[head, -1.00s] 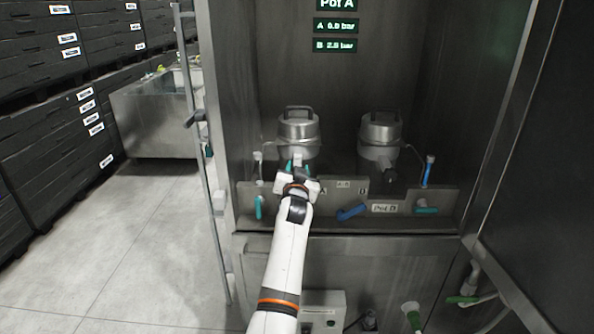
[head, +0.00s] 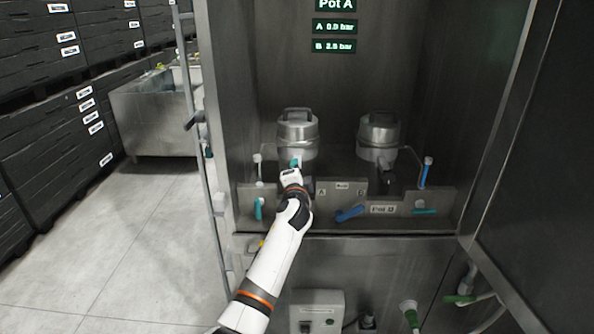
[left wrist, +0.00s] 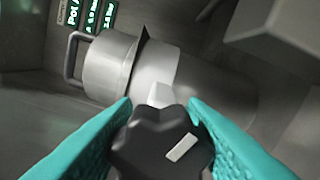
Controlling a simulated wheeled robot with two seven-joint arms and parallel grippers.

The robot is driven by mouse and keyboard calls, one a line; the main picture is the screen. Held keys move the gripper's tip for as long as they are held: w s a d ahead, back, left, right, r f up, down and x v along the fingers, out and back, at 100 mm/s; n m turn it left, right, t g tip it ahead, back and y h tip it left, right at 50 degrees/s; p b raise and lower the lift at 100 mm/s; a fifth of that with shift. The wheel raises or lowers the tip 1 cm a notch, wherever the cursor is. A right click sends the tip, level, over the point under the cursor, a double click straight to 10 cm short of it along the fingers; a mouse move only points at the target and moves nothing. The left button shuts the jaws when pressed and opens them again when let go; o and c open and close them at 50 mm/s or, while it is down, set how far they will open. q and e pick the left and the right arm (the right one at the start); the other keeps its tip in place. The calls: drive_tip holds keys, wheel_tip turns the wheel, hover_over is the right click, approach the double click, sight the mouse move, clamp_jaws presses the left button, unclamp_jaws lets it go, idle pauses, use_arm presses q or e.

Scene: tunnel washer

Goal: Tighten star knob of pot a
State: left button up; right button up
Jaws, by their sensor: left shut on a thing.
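Pot A (head: 297,131) is the left steel pot with a lid handle, standing in the cabinet. It also shows tilted in the left wrist view (left wrist: 108,68). The black star knob (left wrist: 155,145) with a pale mark on its face is on the pot's front. My left gripper (head: 294,163) reaches up to the front of pot A. Its teal fingers lie on either side of the knob in the left wrist view (left wrist: 158,125), shut on it. In the head view the wrist hides the knob. My right gripper is out of view.
Pot B (head: 378,133) stands to the right. A panel below holds teal (head: 259,208) and blue (head: 351,213) valve handles. The open door (head: 535,150) bounds the right side. Floor at left is clear.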

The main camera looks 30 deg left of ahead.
use_arm(q)
drive_tip(key=m, duration=0.2)
drive_tip(key=m+p, duration=0.1)
drive_tip(key=shift+a+r+m, duration=0.1)
drive_tip(key=shift+r+m, duration=0.2)
drive_tip(key=shift+m, duration=0.1)
drive_tip(key=m+p, duration=0.2)
drive_tip(key=m, duration=0.1)
drive_tip(key=shift+m, duration=0.3)
drive_tip(key=m+p, duration=0.3)
drive_tip(key=m, duration=0.3)
drive_tip(key=shift+a, duration=0.1)
drive_tip(key=shift+w+m, duration=0.1)
drive_tip(key=shift+m, duration=0.3)
drive_tip(key=o, duration=0.8)
drive_tip(key=shift+o, duration=0.9)
drive_tip(key=shift+f, duration=0.25)
drive_tip(key=shift+f, duration=0.1)
